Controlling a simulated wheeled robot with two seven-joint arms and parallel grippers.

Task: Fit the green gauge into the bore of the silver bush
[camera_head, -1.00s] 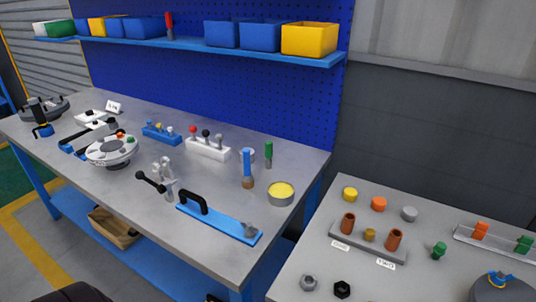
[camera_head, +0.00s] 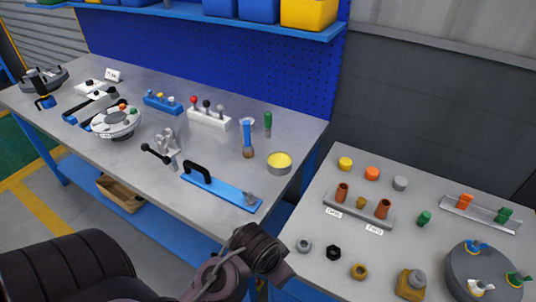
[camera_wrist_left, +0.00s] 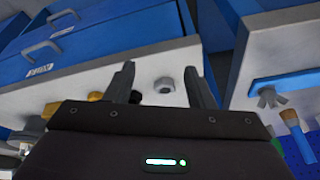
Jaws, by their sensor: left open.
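The green gauge is probably the small green knobbed piece (camera_head: 424,218) standing on the right table, right of the grey block. The silver bush is probably the silver hexagonal ring (camera_head: 304,245) near that table's front left; its bore is too small to see clearly. It also shows between and beyond my fingers in the left wrist view (camera_wrist_left: 164,85). My left gripper (camera_wrist_left: 160,70) is open, with nothing between its fingers. In the head view my left arm comes in along the bottom, and its fingers cannot be made out. My right gripper is not in view.
On the right table (camera_head: 325,287) are a black hex piece (camera_head: 334,253), a brass ring (camera_head: 359,271), a brass block (camera_head: 411,285) and a round grey fixture (camera_head: 485,262). A grey block (camera_head: 357,211) holds copper sleeves. A rail (camera_head: 482,214) carries orange and green pieces.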

